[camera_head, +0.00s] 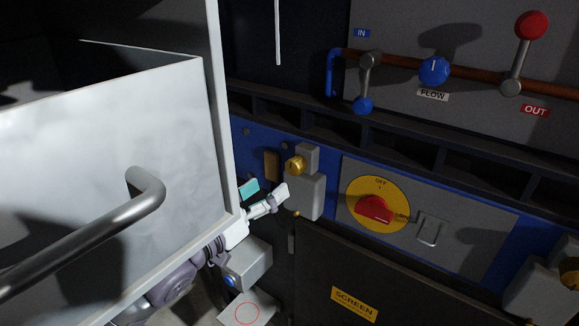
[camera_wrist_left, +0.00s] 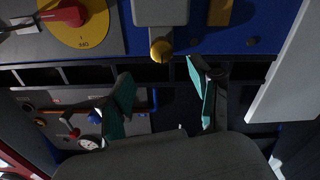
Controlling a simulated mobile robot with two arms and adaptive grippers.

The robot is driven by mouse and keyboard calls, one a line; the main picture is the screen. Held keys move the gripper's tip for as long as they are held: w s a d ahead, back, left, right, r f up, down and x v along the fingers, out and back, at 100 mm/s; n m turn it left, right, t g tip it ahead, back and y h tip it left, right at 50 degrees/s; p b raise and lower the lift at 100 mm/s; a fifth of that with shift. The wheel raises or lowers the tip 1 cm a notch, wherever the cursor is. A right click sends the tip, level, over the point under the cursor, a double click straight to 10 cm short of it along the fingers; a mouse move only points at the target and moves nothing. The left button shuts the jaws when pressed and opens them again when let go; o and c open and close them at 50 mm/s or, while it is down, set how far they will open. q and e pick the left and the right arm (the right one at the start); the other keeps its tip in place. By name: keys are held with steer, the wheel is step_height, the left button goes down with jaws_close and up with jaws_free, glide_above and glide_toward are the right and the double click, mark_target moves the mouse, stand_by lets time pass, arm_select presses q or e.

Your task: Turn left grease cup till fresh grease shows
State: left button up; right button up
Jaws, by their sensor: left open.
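The left grease cup (camera_head: 295,164) is a small brass knob on a grey bearing block (camera_head: 305,196) on the blue rail. It also shows in the left wrist view (camera_wrist_left: 162,49), at the top middle below the grey block. My left gripper (camera_head: 266,191) is open, with teal pads, just left of and below the block in the head view. In the left wrist view its fingertips (camera_wrist_left: 158,72) are apart, and the cup appears ahead of the gap between them. I cannot tell that either finger touches it. My right gripper is not in view.
A white panel with a metal handle (camera_head: 148,190) stands close at left, beside my left arm. A yellow dial with a red switch (camera_head: 375,208) is right of the block. A second brass cup (camera_head: 571,279) is at the right edge. Pipes with valves (camera_head: 434,71) run above.

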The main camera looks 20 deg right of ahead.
mark_target(291, 169)
arm_select(q)
steer(key=p+x, duration=0.1)
steer(key=x, duration=0.6)
steer(key=shift+w+d, duration=0.25)
steer(key=shift+w, duration=0.1)
steer(key=shift+w+d+f, duration=0.1)
steer(key=shift+w+d, duration=0.2)
steer(key=shift+d, duration=0.05)
steer(key=c, duration=1.1)
steer(key=shift+c, duration=0.2)
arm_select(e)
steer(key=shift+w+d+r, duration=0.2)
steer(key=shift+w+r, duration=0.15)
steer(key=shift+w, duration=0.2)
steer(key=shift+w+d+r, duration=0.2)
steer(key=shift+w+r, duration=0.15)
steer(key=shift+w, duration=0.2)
arm_select(q)
steer(key=shift+m, duration=0.4)
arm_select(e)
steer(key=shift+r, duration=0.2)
